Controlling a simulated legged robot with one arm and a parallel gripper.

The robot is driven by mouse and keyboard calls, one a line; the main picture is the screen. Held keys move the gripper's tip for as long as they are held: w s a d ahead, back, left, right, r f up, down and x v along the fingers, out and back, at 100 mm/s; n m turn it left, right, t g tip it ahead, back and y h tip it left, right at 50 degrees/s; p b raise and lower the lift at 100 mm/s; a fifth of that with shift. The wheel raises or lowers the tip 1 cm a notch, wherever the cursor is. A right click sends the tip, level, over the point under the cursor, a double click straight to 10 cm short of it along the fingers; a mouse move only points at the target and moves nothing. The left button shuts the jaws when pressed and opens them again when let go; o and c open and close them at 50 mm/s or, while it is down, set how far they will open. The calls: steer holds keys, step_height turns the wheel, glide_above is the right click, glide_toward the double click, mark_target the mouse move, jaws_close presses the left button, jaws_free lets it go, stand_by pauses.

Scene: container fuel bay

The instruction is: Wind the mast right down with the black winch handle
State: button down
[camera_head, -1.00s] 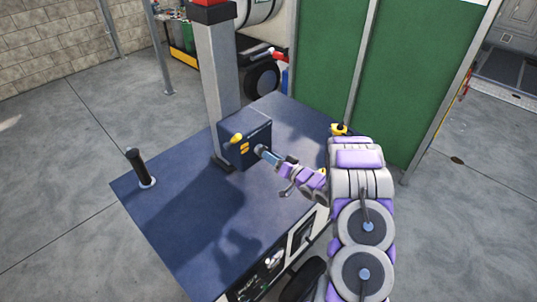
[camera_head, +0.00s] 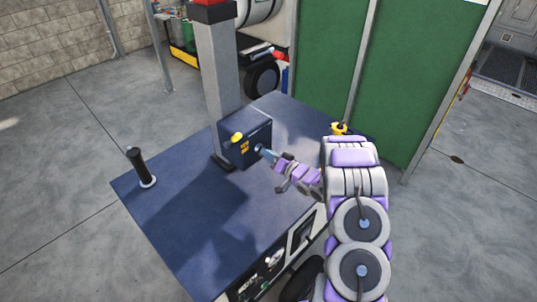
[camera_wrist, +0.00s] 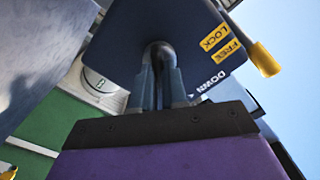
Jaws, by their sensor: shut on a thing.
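The mast (camera_head: 217,75) stands upright as a grey square column with a red-and-black collar, on a dark blue deck. The dark blue winch box (camera_head: 245,140) sits at its foot; its face also shows in the wrist view (camera_wrist: 200,75), with LOCK, FREE and DOWN labels. A yellow lever (camera_wrist: 262,58) sticks out beside FREE. My gripper (camera_head: 263,152) is at the box's right face. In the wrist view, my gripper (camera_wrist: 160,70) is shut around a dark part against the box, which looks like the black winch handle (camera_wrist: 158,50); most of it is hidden.
A black upright grip on a pale base (camera_head: 140,167) stands at the deck's left corner. A yellow knob (camera_head: 339,129) is at the right edge. Green panels (camera_head: 392,80) stand behind. The deck's front left (camera_head: 185,235) is clear.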

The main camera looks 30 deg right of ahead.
steer(key=shift+f+b, duration=0.1)
steer(key=shift+b, duration=0.25)
steer(key=n+b, duration=2.4)
steer(key=n, duration=0.1)
steer(key=shift+s+a+f+b, duration=0.15)
steer(key=shift+a+f+b, duration=0.05)
steer(key=shift+f+b, duration=0.2)
steer(key=shift+n, duration=0.3)
steer(key=c, duration=1.2)
jaws_free()
steer(key=shift+r, duration=0.15)
steer(key=shift+o, duration=0.2)
steer(key=shift+r, duration=0.1)
